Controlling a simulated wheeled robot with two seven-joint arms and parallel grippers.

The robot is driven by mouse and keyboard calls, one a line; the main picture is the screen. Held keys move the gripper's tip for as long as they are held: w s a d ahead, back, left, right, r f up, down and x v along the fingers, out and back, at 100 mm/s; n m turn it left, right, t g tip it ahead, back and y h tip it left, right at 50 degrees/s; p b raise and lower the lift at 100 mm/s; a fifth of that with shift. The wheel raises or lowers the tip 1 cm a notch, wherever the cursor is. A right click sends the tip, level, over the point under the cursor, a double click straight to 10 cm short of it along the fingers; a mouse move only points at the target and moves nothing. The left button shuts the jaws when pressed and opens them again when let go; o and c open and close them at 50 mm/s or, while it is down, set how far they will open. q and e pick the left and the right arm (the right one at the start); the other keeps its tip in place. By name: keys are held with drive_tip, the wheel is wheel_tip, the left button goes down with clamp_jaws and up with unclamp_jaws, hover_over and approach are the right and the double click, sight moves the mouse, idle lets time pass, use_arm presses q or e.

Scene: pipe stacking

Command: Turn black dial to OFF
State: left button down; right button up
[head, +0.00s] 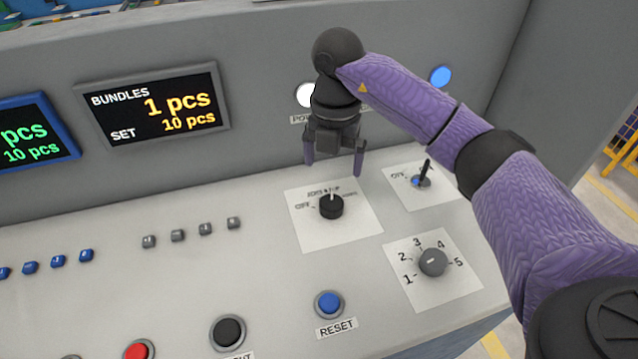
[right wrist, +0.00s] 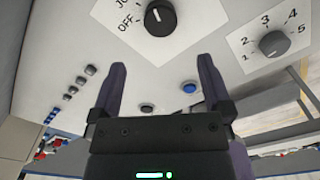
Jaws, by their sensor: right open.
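The black dial (head: 331,207) sits on a white label plate on the sloped panel, with OFF printed at its left. Its white pointer mark points up, away from OFF, toward other lettering that is hard to read. The dial also shows at the top of the right wrist view (right wrist: 159,17). My right gripper (head: 334,170) is open and empty, with its fingers pointing down. In the head view it hangs just above and behind the dial, apart from it. The right wrist view shows its two fingers (right wrist: 160,80) spread, with nothing between them. My left gripper is not in view.
A black lever switch (head: 424,174) stands right of the dial. A grey numbered knob (head: 433,262) is in front of it. A blue RESET button (head: 329,304) and a black button (head: 228,332) lie nearer. A bundle display (head: 155,104) is on the back wall.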

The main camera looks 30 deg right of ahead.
sight(331, 201)
drive_tip(key=shift+f, duration=0.25)
wheel_tip(331, 201, down, 9)
drive_tip(key=b, duration=0.2)
drive_tip(key=shift+s+r+b, duration=0.1)
drive_tip(key=shift+r+b, duration=0.1)
drive_tip(key=shift+b, duration=0.1)
drive_tip(key=shift+f, duration=0.45)
drive_tip(key=c, duration=1.3)
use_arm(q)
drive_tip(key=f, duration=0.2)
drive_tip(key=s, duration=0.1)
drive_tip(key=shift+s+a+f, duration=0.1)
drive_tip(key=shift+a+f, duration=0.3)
use_arm(e)
drive_tip(key=shift+o, duration=0.2)
